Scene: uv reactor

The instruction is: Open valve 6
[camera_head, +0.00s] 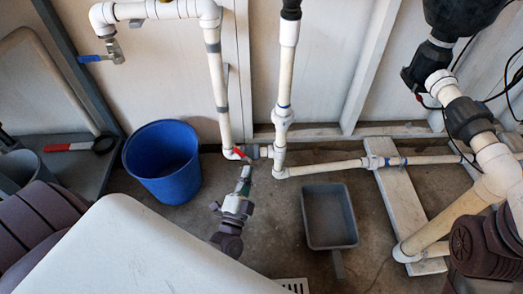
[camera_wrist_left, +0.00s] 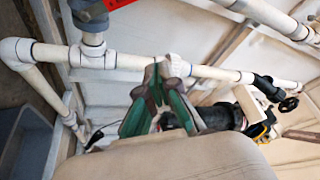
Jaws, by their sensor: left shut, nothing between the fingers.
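A small valve with a red lever (camera_head: 240,153) sits on the white pipe run, low against the wall near the pipe tee. No number is legible on it, so I cannot tell if it is valve 6. My left gripper (camera_head: 245,172) is shut and empty, just below and in front of the red lever, apparently apart from it. In the left wrist view the green-padded fingers (camera_wrist_left: 157,70) meet in front of a white pipe. A red piece (camera_wrist_left: 118,3), probably the lever, is cut off at the top edge there. My right gripper is out of view.
A blue bucket (camera_head: 163,160) stands left of the valve. A grey dustpan (camera_head: 329,215) lies on the floor to the right. A blue-handled tap (camera_head: 100,57) hangs at upper left. White pipes run above and right.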

